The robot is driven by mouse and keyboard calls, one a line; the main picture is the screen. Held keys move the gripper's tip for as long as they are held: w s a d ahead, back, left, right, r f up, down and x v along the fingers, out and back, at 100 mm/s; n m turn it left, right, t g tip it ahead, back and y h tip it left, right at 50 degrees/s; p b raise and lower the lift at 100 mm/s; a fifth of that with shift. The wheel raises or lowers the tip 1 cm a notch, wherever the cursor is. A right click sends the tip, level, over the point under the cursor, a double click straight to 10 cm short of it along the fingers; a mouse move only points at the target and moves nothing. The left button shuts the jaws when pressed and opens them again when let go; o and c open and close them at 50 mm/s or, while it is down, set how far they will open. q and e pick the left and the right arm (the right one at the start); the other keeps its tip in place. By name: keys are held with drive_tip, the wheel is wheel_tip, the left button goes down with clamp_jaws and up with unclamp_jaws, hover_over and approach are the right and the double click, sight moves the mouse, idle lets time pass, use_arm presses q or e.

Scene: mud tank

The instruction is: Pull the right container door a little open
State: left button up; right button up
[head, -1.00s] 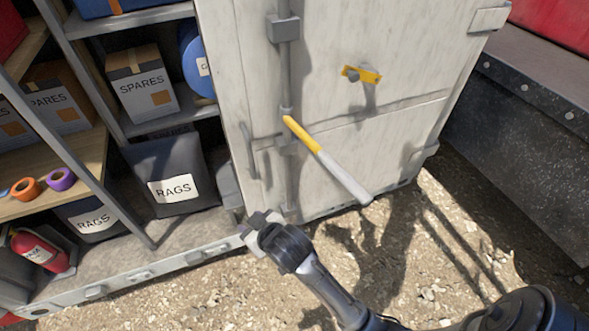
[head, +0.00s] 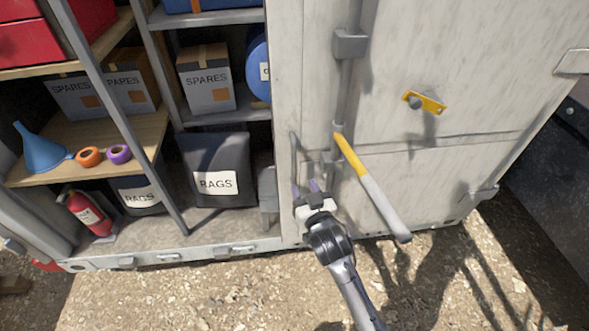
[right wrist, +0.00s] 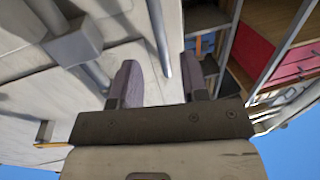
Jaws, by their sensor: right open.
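The right container door (head: 470,90) is a white panel that looks shut at the right of the head view. Its long lever (head: 372,185), yellow then grey, slants out from a vertical lock rod (head: 346,90). A slim grey grab handle (head: 294,155) stands near the door's left edge. My right gripper (head: 306,188) is open just by the handle's lower end. In the right wrist view a grey bar (right wrist: 159,40), apparently this handle, reaches between the open fingers (right wrist: 160,78); I cannot tell whether they touch it. My left gripper is out of view.
Left of the door, open shelves hold spares boxes (head: 206,80), rags bins (head: 215,172), tape rolls (head: 119,154), a blue funnel (head: 40,150) and a fire extinguisher (head: 88,214). A yellow latch piece (head: 426,103) juts from the door. Gravel ground (head: 200,295) in front is clear.

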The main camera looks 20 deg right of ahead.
sight(295, 170)
drive_tip(key=w+b, duration=0.1)
drive_tip(key=w, duration=0.7)
drive_tip(key=shift+w+d, duration=0.1)
clamp_jaws()
idle(0.5)
